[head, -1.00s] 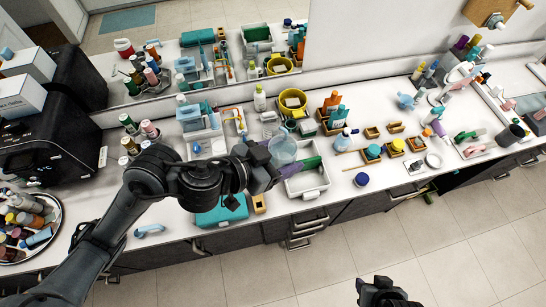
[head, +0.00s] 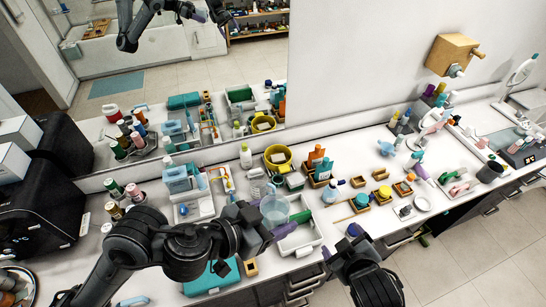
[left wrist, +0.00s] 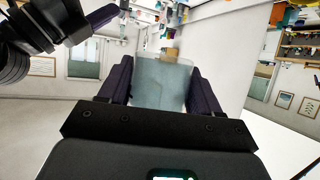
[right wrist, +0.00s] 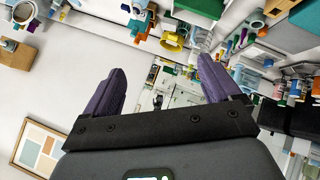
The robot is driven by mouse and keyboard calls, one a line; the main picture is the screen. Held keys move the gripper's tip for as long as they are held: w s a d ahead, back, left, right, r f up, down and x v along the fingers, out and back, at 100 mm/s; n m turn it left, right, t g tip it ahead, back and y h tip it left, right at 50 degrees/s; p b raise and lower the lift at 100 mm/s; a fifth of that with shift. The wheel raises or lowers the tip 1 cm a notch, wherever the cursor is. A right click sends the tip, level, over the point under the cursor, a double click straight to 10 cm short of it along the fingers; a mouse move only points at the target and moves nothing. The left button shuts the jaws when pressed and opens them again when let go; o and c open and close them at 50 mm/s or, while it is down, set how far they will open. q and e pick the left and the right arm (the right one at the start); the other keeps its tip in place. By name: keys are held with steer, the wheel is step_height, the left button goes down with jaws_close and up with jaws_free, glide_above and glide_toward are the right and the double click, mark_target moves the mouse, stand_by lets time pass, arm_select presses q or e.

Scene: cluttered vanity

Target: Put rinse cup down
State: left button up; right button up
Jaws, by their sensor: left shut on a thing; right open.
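The rinse cup (head: 273,209) is a clear, pale blue tumbler. My left gripper (head: 264,220) is shut on it and holds it in front of the white tray at the middle of the counter. In the left wrist view the rinse cup (left wrist: 162,84) stands between the two dark purple fingers and looks upright to the gripper. Whether its base touches anything is hidden. My right gripper (head: 347,249) is at the counter's front edge, right of the white tray. In the right wrist view its fingers (right wrist: 160,92) are wide apart with nothing between them.
The white tray (head: 318,238) holds a green item. A teal box (head: 207,279) lies left of it. Small wooden trays and a blue jar (head: 362,201) crowd the right. Bare counter (head: 340,218) lies between.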

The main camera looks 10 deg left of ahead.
steer(key=w+a+r+n+t+y, duration=0.2)
steer(key=w+a+r+n, duration=0.35)
steer(key=a+r, duration=0.2)
steer(key=w+a+r+n+t+y, duration=0.2)
steer(key=w+a+r+n, duration=0.35)
steer(key=r, duration=0.35)
steer(key=s+a+r+n+g+y, duration=0.3)
steer(key=a+r+n, duration=0.1)
steer(key=a+n, duration=0.5)
steer(key=s+a+r+n+g+y, duration=0.25)
steer(key=a+r+n, duration=0.35)
steer(key=n, duration=0.4)
steer(key=s+a+r+n+g+y, duration=0.2)
steer(key=s+a+r+n+y, duration=0.15)
steer(key=a+n, duration=0.6)
steer(key=n+g+h, duration=0.6)
steer(key=n+h, duration=0.8)
steer(key=h, duration=0.1)
glide_above(273, 202)
steer(key=s, duration=0.2)
steer(key=f, duration=1.2)
steer(key=shift+s+d+f, duration=0.15)
steer(key=shift+d+f, duration=0.1)
